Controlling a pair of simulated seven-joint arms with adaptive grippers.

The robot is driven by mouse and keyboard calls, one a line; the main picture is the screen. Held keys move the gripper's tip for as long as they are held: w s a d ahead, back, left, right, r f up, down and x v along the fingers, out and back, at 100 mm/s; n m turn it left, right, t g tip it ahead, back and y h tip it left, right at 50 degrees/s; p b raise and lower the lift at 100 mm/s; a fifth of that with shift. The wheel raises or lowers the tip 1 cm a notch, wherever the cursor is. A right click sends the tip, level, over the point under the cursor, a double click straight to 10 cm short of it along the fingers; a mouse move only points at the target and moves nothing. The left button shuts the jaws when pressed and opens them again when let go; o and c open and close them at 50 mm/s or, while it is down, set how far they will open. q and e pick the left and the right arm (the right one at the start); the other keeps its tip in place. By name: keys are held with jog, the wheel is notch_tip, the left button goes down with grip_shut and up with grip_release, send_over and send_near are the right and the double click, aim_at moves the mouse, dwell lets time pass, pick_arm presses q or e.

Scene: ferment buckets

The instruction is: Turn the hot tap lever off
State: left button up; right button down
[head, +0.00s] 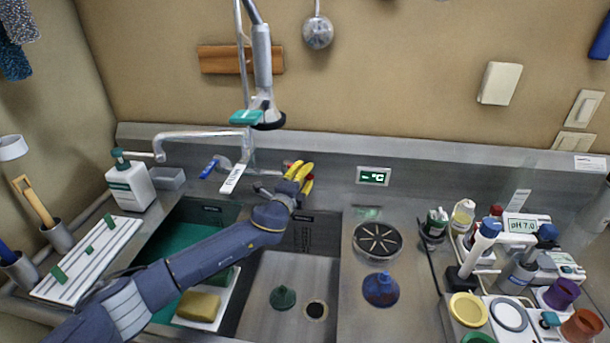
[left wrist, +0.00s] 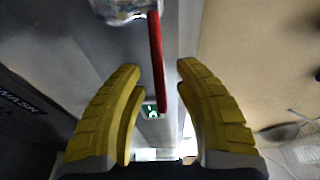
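The hot tap lever (left wrist: 157,62) is a long red bar in the left wrist view, running down from a shiny metal tap body (left wrist: 125,8) at the top. My left gripper (left wrist: 155,75) is open, with its two yellow fingers apart on either side of the lever's lower part. I see a gap on both sides, so neither finger appears to touch it. In the head view my left gripper (head: 299,172) is at the steel back ledge, right of the faucet, and its fingers largely hide the red lever. The blue cold lever (head: 208,168) is to the left. My right gripper is not in view.
The faucet (head: 205,134) and spray hose (head: 262,60) stand left of the gripper, with a white hanging tag (head: 233,178) close by. The sink basin (head: 290,275) lies below the arm.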

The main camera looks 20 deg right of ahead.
pick_arm(q)
jog(key=shift+o, duration=0.4)
grip_shut()
